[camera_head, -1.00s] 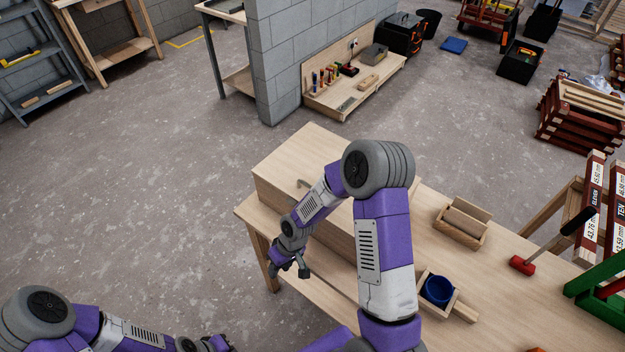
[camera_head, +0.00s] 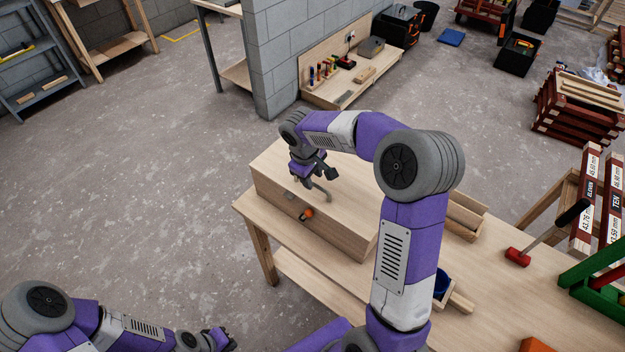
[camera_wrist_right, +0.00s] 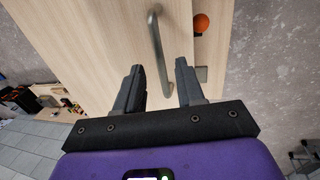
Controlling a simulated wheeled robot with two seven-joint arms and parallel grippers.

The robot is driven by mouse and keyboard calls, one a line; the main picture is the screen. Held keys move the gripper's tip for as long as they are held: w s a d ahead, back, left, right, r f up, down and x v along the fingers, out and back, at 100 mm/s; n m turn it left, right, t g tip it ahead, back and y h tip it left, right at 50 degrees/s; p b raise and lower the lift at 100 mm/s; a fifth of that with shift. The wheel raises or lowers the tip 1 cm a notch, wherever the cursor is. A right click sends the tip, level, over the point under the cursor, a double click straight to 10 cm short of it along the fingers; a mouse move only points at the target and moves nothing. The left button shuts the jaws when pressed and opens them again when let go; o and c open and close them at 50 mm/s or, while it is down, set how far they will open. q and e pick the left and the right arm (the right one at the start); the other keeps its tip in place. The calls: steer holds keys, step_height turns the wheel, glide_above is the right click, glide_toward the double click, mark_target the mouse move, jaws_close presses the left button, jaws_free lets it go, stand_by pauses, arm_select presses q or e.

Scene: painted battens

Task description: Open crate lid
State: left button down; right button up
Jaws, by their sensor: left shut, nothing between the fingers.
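The wooden crate (camera_head: 340,236) stands on the bench with its lid (camera_head: 352,205) down. A grey bar handle (camera_head: 322,192) is on the lid; it also shows in the right wrist view (camera_wrist_right: 158,45). An orange knob (camera_head: 307,214) is on the crate's front face. My right gripper (camera_head: 314,178) is just above the lid by the handle. In the right wrist view its fingers (camera_wrist_right: 160,68) are open, with the handle appearing between them; I cannot tell whether they touch it. My left gripper (camera_head: 224,341) is shut and empty, low at the left, away from the crate.
On the bench (camera_head: 487,300) right of my right arm are a small wooden box (camera_head: 466,213), a blue cup (camera_head: 441,284) partly hidden by my arm, a red-headed mallet (camera_head: 518,257) and a green frame (camera_head: 590,285). Open floor lies left of the bench.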

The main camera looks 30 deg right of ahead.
steer(key=shift+w+d+f, duration=0.1)
steer(key=shift+d+f, duration=0.1)
steer(key=shift+f, duration=0.8)
steer(key=shift+c, duration=0.5)
jaws_close()
